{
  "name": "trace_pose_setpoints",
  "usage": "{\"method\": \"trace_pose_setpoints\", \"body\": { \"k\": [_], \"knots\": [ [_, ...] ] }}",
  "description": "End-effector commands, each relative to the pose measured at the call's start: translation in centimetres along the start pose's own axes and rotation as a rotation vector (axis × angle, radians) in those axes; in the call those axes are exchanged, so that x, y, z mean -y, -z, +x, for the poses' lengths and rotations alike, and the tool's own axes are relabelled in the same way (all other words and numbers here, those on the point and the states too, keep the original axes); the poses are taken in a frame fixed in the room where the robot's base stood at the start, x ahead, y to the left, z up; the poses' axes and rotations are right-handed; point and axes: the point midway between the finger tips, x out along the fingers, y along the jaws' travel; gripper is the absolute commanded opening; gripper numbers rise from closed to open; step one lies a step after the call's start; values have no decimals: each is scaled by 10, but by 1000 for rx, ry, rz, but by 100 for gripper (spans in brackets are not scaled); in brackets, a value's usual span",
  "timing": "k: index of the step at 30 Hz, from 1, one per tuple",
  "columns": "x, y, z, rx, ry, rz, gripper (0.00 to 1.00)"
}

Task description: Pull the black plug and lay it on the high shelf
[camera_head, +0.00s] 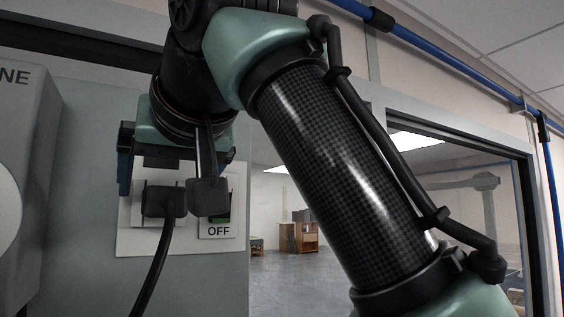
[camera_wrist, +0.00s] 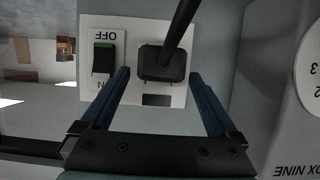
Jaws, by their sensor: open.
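The black plug (camera_head: 160,202) sits against the white wall plate (camera_head: 130,243), its cord hanging down. In the wrist view, which looks upside down, the plug (camera_wrist: 163,65) is at the upper middle with its cord running up. My gripper (camera_wrist: 158,74) is open, with one blue finger on each side of the plug in the picture; I cannot tell whether either touches it. In the head view, one blue finger shows left of the plate, while the other is hidden behind my arm. I cannot make out a high shelf in either view.
A grey box (camera_head: 35,150) juts out at the left. A window frame (camera_head: 528,200) stands at the right. Blue pipes run along the upper right.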

Motion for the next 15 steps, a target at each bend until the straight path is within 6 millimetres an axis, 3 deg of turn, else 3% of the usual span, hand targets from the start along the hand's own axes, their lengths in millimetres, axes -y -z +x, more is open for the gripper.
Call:
{"method": "trace_pose_setpoints", "body": {
  "k": [6, 15],
  "knots": [
    [0, 1, 17, -1, 0, 0, 95],
    [0, 0, 19, -1, 0, 0, 95]
  ]
}}
